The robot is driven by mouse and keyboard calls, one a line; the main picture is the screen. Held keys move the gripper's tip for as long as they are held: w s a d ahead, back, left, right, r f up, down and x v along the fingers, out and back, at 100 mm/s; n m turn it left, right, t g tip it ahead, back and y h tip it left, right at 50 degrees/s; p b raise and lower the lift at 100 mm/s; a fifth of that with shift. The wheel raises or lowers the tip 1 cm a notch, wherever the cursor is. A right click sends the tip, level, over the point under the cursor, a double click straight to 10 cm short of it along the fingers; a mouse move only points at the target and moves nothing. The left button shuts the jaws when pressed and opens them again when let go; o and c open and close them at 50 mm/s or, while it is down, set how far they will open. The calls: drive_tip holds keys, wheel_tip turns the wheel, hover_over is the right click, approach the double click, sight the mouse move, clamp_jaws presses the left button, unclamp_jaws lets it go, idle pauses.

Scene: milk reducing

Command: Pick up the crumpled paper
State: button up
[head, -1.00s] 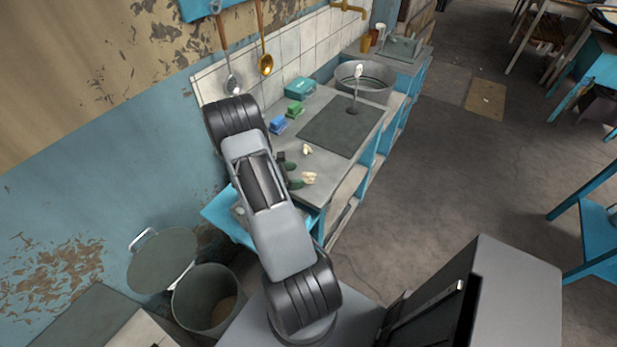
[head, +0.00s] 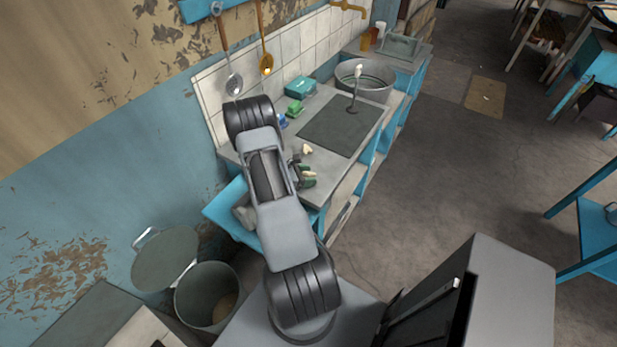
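A small cream-coloured lump (head: 307,150), which looks like crumpled paper, lies on the grey counter (head: 343,108) just right of my arm. A second pale piece (head: 308,174) shows near the counter's front edge, beside dark green objects (head: 307,183). I cannot tell for sure which pale piece is the crumpled paper. My arm crosses the middle of the view and hides part of the counter. Dark parts that may be my gripper (head: 296,168) show at the arm's right edge, close to the green objects. The fingers are too small and covered to tell their state.
A green block (head: 295,107), a teal box (head: 300,88) and a round metal basin (head: 364,80) stand farther back. Ladles (head: 234,84) hang on the wall. A blue shelf (head: 222,212) and an open metal pot (head: 207,294) are at lower left.

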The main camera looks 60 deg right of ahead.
drive_tip(key=c, duration=0.5)
